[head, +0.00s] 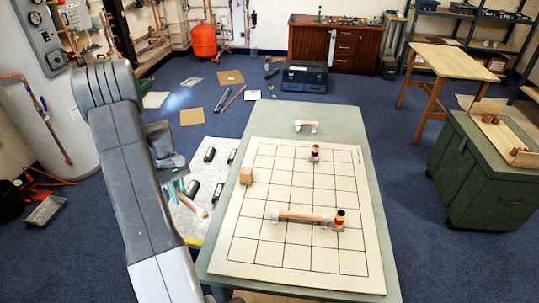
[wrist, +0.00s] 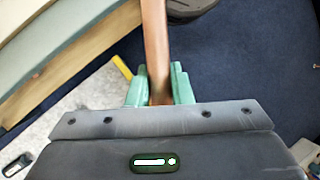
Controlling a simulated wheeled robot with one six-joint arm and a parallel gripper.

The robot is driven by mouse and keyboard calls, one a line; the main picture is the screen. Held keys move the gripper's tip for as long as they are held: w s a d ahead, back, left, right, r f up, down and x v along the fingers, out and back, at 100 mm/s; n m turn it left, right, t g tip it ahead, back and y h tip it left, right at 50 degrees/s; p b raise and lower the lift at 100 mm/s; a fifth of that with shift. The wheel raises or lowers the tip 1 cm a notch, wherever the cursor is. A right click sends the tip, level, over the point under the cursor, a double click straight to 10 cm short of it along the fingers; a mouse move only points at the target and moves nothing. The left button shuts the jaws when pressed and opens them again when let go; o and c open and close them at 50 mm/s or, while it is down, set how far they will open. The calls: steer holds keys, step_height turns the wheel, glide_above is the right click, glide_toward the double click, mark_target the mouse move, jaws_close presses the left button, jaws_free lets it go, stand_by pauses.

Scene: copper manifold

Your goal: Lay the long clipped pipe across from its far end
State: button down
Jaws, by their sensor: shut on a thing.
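My gripper (wrist: 158,90) is shut on a copper pipe (wrist: 154,45); its teal fingers close on both sides of the pipe, which runs away from the jaws to the picture's top edge. In the head view my gripper (head: 182,187) is left of the table, with the held pipe (head: 191,204) slanting down to the right beside the table edge. Another copper pipe (head: 300,215) lies across the gridded board (head: 290,257) in clear clips, with a red-and-dark fitting (head: 339,219) at its right end. Any clip on the held pipe is not clear.
A wooden block (head: 247,176) sits at the board's left edge. A smaller fitting (head: 315,152) stands near its far side, and a short clipped pipe (head: 306,126) lies beyond on the green table (head: 352,130). Dark items lie on a pale mat (head: 222,148) left of the table.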

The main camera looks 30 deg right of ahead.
steer(key=s+d+r+n+t+h+p, duration=0.2)
steer(key=d+n, duration=0.6)
steer(key=d, duration=0.2)
steer(key=s+d+r+n+t+h+p, duration=0.1)
steer(key=s+d+r+n+t+p, duration=0.15)
steer(key=d+n, duration=0.7)
steer(key=s+d+r+n+t+h+p, duration=0.25)
steer(key=d+n, duration=0.45)
steer(key=d, duration=0.5)
steer(key=f+b, duration=0.4)
steer(key=b, duration=0.1)
steer(key=f+b, duration=0.2)
steer(key=shift+w+a+f+b, duration=0.2)
steer(key=shift+w+b, duration=0.1)
steer(key=shift+w, duration=0.1)
steer(key=shift+f+b, duration=0.85)
steer(key=shift+f, duration=0.55)
steer(key=shift+f, duration=0.3)
steer(key=c, duration=1.2)
jaws_free()
steer(key=shift+r, duration=0.1)
